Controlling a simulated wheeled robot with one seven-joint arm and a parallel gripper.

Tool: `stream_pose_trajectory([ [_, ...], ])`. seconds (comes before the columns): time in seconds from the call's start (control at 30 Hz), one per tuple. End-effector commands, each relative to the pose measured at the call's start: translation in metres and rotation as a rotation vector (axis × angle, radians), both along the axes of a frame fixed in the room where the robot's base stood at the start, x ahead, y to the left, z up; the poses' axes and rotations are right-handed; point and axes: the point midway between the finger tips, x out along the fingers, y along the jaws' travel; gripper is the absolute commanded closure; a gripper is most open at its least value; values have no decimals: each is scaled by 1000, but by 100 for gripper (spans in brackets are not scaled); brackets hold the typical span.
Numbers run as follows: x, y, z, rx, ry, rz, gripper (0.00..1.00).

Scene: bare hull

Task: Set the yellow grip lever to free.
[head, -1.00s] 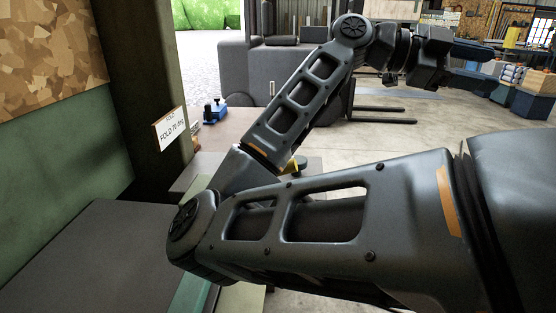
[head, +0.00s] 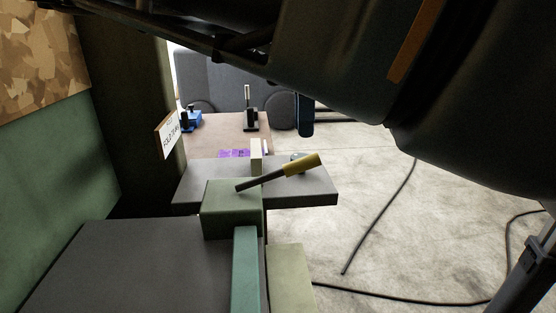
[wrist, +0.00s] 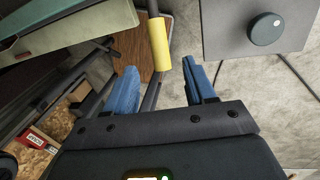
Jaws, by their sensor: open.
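The yellow grip lever (head: 301,165) has a dark shaft and a fat yellow grip. It leans up to the right from a green block (head: 230,207) beside a grey slab. In the wrist view the yellow grip (wrist: 159,45) shows just beyond my fingertips, between them in the picture. My gripper (wrist: 160,80) is open and empty, with two blue fingers spread apart. I cannot tell how far the grip is from the fingers in depth. In the head view one blue finger hangs above and behind the lever; my arm hides the rest of the gripper.
The grey slab (head: 315,190) lies behind the lever; a round dark knob (wrist: 266,29) shows in the wrist view. A cream upright piece (head: 256,157) stands near the lever. A partly legible sign (head: 167,134) is on the post. Cables (head: 385,225) cross the open floor at right.

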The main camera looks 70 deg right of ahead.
Motion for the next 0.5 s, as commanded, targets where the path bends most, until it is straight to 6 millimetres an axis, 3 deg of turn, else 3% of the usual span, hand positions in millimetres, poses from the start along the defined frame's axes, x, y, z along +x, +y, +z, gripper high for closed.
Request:
stream_pose_trajectory([
  [0.17,1,4,-14,6,-10,5,45],
  [0.5,-2,12,-62,4,-7,5,45],
])
